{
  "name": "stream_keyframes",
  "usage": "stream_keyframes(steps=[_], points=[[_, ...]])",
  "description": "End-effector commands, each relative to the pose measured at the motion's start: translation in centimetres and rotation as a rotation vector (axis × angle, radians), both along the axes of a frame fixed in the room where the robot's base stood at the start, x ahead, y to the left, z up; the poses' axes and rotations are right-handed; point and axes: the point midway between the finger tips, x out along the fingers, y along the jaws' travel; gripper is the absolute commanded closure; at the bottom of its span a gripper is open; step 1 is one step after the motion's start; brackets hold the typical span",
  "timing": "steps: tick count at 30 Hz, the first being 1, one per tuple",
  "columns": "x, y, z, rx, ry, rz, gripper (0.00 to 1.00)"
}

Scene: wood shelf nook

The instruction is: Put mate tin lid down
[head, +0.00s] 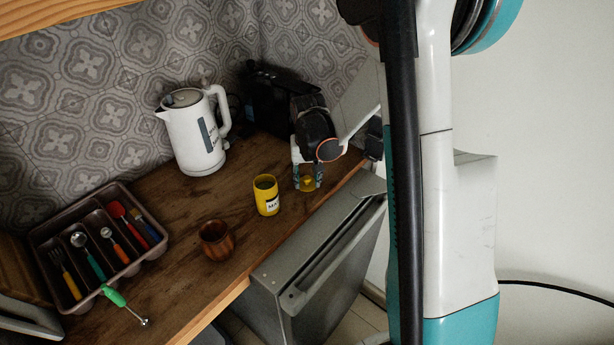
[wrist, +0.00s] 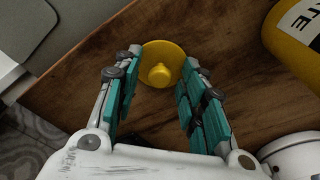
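The yellow mate tin lid (wrist: 162,64) is round with a small knob facing up. In the wrist view it sits between the fingertips of my gripper (wrist: 162,60), its rim meeting a tip on either side. In the head view the lid (head: 307,184) shows low between the fingers of my gripper (head: 308,178), at or just above the wooden counter; any gap beneath it cannot be made out. The yellow mate tin (head: 266,196) stands upright and lidless left of my gripper. Part of the tin also shows in the wrist view (wrist: 292,40).
A brown wooden cup (head: 216,240) stands left of the tin. A white kettle (head: 194,135) and a dark appliance (head: 268,98) stand behind. A cutlery tray (head: 40,236) lies at left. The counter (head: 243,232) is bare around the lid; its edge is close on the right.

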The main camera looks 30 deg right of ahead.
Motion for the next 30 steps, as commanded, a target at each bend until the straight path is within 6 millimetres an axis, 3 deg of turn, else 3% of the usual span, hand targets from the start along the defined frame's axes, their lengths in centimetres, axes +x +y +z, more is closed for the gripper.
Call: stream_keyframes(steps=[15,25,30], points=[[-1.3,0.5,9.6,0.0,0.0,0.0,0.62],[-2.0,1.0,12.6,-0.002,-0.009,0.008,0.62],[-4.0,2.7,15.5,-0.011,-0.061,0.054,0.62]])
